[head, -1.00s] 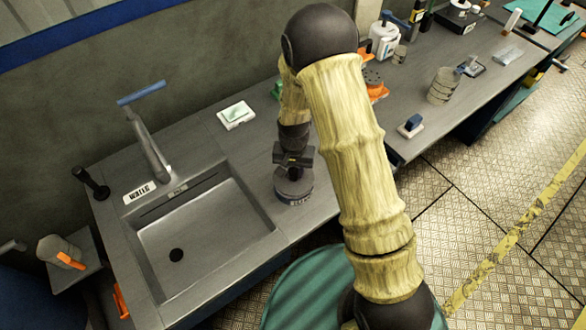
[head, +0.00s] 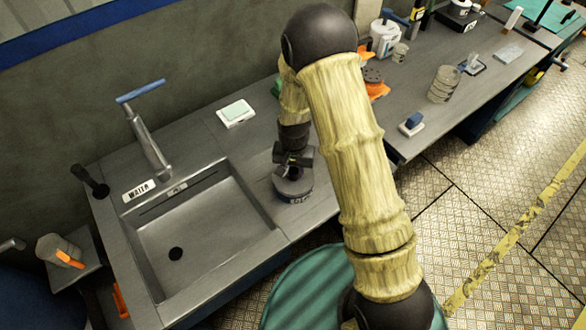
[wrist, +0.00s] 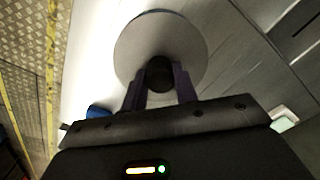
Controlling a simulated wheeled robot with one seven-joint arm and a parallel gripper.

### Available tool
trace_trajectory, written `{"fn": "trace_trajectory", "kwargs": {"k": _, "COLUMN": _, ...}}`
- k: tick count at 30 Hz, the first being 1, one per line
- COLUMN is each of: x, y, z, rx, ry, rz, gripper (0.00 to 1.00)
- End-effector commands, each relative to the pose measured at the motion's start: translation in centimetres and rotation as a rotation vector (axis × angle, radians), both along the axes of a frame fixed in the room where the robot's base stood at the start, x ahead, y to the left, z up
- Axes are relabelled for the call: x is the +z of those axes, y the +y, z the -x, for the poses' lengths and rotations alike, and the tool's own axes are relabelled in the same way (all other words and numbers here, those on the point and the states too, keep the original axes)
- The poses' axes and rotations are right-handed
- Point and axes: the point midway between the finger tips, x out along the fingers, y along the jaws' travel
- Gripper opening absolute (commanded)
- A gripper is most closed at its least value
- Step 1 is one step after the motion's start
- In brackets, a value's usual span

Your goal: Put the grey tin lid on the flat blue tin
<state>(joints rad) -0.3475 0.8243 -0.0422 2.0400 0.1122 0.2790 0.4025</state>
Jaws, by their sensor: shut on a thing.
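The round grey lid (wrist: 160,40) fills the upper middle of the wrist view. Its dark knob (wrist: 159,73) is between the two fingers of my gripper (wrist: 160,84), which is shut on it. In the head view my gripper (head: 292,168) points down just above the lid (head: 290,184), on the counter right of the sink. A dark blue band with a pale label, apparently the flat tin (head: 298,197), shows directly under the lid. I cannot tell whether the lid is fully seated or slightly tilted. The lid hides the tin's top.
The sink (head: 205,240) opens left of the tin. A white dish with a green pad (head: 236,113) lies behind. Bare counter surrounds the tin.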

Motion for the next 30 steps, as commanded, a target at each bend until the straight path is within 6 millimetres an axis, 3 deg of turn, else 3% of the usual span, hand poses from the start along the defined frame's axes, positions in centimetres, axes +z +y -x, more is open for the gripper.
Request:
{"fn": "trace_trajectory", "kwargs": {"k": 25, "x": -1.3, "y": 0.2, "z": 0.1, "rx": 0.004, "ry": 0.0, "rz": 0.0, "gripper": 0.07}}
{"fn": "trace_trajectory", "kwargs": {"k": 26, "x": -1.3, "y": 0.2, "z": 0.1, "rx": 0.004, "ry": 0.0, "rz": 0.0, "gripper": 0.33}}
{"fn": "trace_trajectory", "kwargs": {"k": 29, "x": -1.3, "y": 0.2, "z": 0.0, "rx": 0.003, "ry": 0.0, "rz": 0.0, "gripper": 0.53}}
{"fn": "trace_trajectory", "kwargs": {"k": 30, "x": -1.3, "y": 0.2, "z": 0.0, "rx": 0.003, "ry": 0.0, "rz": 0.0, "gripper": 0.54}}
